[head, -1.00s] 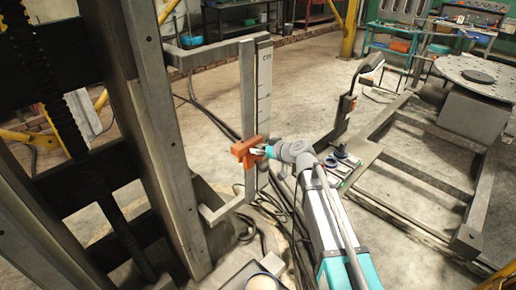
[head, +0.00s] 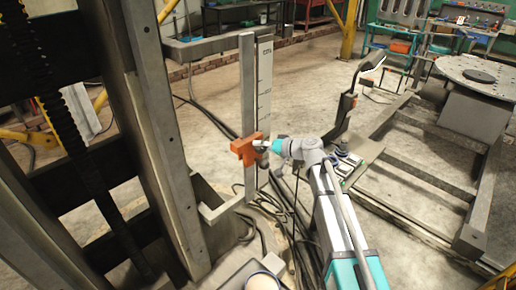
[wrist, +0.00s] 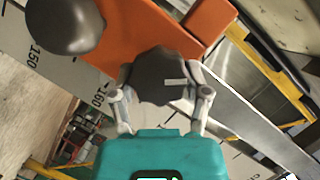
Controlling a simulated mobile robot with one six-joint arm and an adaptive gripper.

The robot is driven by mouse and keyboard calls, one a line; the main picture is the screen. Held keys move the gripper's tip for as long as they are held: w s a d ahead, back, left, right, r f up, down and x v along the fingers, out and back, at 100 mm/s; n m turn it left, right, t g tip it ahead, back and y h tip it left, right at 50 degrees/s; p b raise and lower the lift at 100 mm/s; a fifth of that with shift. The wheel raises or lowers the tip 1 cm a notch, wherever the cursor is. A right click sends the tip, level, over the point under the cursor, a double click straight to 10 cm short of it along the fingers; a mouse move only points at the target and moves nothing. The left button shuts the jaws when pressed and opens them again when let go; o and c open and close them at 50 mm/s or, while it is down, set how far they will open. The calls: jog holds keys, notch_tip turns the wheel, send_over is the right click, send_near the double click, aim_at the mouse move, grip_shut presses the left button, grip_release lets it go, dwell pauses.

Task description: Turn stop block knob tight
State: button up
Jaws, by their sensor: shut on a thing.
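The orange stop block (head: 243,151) sits on the upright grey bar beside the scale plate (head: 265,75) in the head view. In the wrist view, the block (wrist: 150,30) fills the upper middle. A dark lobed knob (wrist: 158,72) with a pale mark stands on the block's face. My gripper (wrist: 161,92) is shut on this knob, one finger on each side. In the head view my gripper (head: 267,147) reaches the block from the right, and the knob is too small to make out clearly. Whether the knob is tight cannot be seen.
A second dark, rounded knob (wrist: 65,25) shows at upper left in the wrist view, near the scale's 150 mark. A large grey column (head: 165,140) stands left of the bar. Cables (head: 285,205) lie on the floor below. A metal frame (head: 430,175) stands at right.

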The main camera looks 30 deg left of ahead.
jog(key=m+b, duration=0.1)
jog(key=m+y+b, duration=0.1)
jog(key=m, duration=0.1)
jog(key=shift+w+d+f+m+g+y, duration=0.2)
jog(key=shift+m+g+y, duration=0.1)
jog(key=shift+g, duration=0.1)
jog(key=shift+a+r+m+y+b, duration=0.15)
jog(key=shift+m+y+b, duration=0.45)
jog(key=shift+m+b, duration=0.6)
jog(key=shift+r, duration=0.1)
jog(key=o, duration=0.8)
jog(key=shift+c, duration=0.2)
jog(key=o, duration=0.4)
jog(key=shift+r, duration=0.1)
jog(key=shift+c, duration=0.2)
jog(key=shift+s, duration=0.1)
jog(key=shift+d, duration=0.2)
